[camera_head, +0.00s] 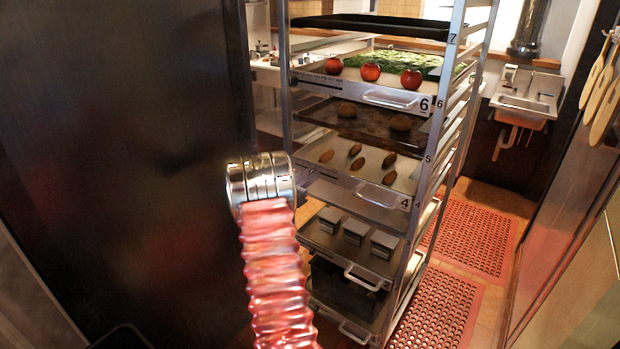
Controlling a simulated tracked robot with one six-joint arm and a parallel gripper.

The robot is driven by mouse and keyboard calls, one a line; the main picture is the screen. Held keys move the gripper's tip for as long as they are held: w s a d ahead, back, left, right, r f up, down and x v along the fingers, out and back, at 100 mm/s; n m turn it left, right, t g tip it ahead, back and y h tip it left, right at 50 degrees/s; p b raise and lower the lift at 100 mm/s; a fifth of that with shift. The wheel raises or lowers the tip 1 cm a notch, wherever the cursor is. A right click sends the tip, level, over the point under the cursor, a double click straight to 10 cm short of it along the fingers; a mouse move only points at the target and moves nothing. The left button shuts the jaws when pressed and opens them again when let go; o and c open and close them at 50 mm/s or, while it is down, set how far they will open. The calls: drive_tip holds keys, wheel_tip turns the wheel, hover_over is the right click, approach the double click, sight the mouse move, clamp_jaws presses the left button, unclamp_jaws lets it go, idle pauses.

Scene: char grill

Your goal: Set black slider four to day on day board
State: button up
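No day board and no black slider show in this view. No gripper fingers can be made out, so my gripper is not in view.
A tall metal rack (450,105) holds numbered trays with red round fruit (371,72), brown oval pieces (401,122) and metal tins (354,232). A dark panel (110,130) fills the left. A sink (524,98) stands behind. Red mats (470,238) cover floor right of the rack.

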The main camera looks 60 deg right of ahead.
drive_tip(key=o, duration=0.4)
drive_tip(key=a, duration=0.4)
drive_tip(key=w+a, duration=0.1)
drive_tip(key=a, duration=0.4)
drive_tip(key=w+a, duration=0.1)
drive_tip(key=a, duration=0.3)
drive_tip(key=shift+a, duration=0.35)
drive_tip(key=shift+w, duration=0.1)
